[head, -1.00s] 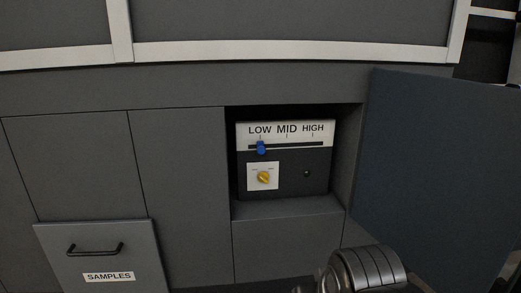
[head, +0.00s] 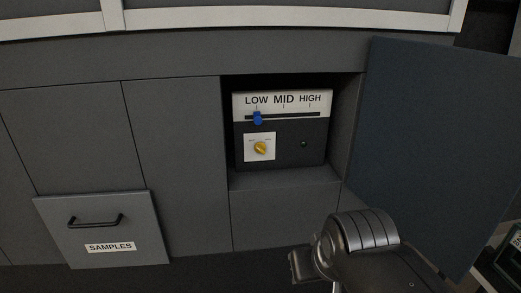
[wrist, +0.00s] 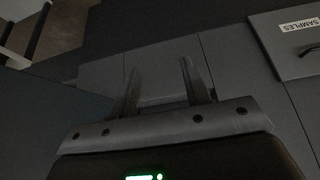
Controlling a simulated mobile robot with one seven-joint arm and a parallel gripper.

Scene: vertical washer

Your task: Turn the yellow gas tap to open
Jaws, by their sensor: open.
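The yellow gas tap (head: 260,148) sits on a white square plate (head: 249,153) on the front of a dark control box (head: 285,157) in an open recess. Its handle looks slanted; the small marks above it are too small to read. My gripper (wrist: 158,72) shows in the wrist view with its two fingers apart and nothing between them. It points at grey cabinet fronts, and the tap does not show in that view. In the head view my arm is low, below and right of the tap, well apart from it.
A blue slider (head: 257,118) stands under LOW on the box. An open dark blue door (head: 430,150) stands right of the recess. A SAMPLES drawer (head: 100,229) with a black handle (head: 95,221) juts out at lower left. The space before the recess is clear.

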